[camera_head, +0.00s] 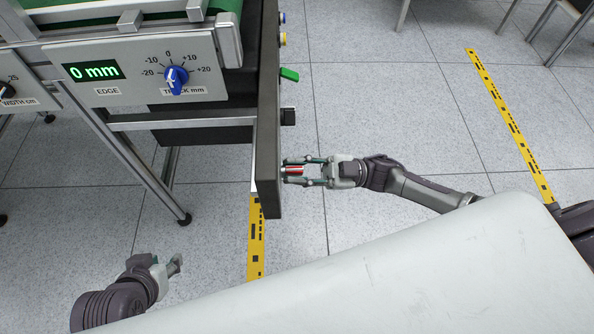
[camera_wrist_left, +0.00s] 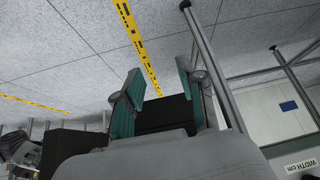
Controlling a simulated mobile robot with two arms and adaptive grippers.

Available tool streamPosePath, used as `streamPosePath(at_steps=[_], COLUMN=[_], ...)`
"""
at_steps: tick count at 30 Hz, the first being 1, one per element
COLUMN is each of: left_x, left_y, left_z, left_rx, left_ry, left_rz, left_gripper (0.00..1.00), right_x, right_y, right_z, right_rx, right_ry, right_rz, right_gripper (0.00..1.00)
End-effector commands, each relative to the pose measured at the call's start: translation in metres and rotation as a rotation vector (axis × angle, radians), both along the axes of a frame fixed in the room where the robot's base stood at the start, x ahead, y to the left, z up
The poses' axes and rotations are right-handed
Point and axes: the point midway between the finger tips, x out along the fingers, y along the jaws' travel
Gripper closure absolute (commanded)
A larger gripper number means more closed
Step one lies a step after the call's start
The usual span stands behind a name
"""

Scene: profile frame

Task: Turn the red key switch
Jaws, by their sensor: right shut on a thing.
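The red key switch (camera_head: 293,170) sits on the right-facing side of the dark upright panel (camera_head: 268,120), low down. My right gripper (camera_head: 291,171) reaches it from the right, and its fingers are closed around the red part. The fingers hide much of the switch. My left gripper (camera_head: 177,264) hangs low at the bottom left of the head view, away from the panel. In the left wrist view its two green-padded fingers (camera_wrist_left: 158,97) stand apart with nothing between them.
Above the switch the panel carries a black knob (camera_head: 288,116), a green lever (camera_head: 289,74) and small yellow and blue buttons. A blue dial (camera_head: 175,79) and a "0 mm" display (camera_head: 91,71) are on the grey front. Yellow tape (camera_head: 510,120) marks open floor at right.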

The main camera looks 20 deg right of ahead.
Motion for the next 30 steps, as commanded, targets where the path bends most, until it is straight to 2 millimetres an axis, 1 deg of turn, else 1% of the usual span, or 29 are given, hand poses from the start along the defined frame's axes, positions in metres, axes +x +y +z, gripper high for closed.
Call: streamPosePath(at_steps=[1, 3, 6, 12, 21, 30], left_x=[0.009, 0.02, 0.033, 0.052, 0.064, 0.066], left_y=[-0.003, -0.007, -0.012, -0.018, -0.023, -0.024], left_z=[0.001, 0.007, 0.015, 0.029, 0.041, 0.044], left_rx=[-0.01, -0.024, -0.041, -0.066, -0.085, -0.089], left_ry=[-0.047, -0.109, -0.187, -0.303, -0.389, -0.406], left_rz=[-0.004, -0.009, -0.014, -0.022, -0.029, -0.03], left_gripper=[0.6, 0.6, 0.6, 0.6, 0.6, 0.6], right_x=[0.0, 0.0, -0.001, -0.001, -0.001, -0.001], right_y=[-0.001, -0.001, 0.0, 0.0, 0.0, 0.0], right_z=[-0.004, -0.004, -0.004, -0.004, -0.003, -0.003], right_rx=[-0.016, -0.033, -0.055, -0.09, -0.119, -0.124], right_ry=[-0.04, -0.098, -0.173, -0.295, -0.392, -0.41], right_rz=[-0.001, -0.001, 0.0, -0.001, 0.0, 0.0], right_gripper=[1.0, 1.0, 1.0, 1.0, 1.0, 1.0])
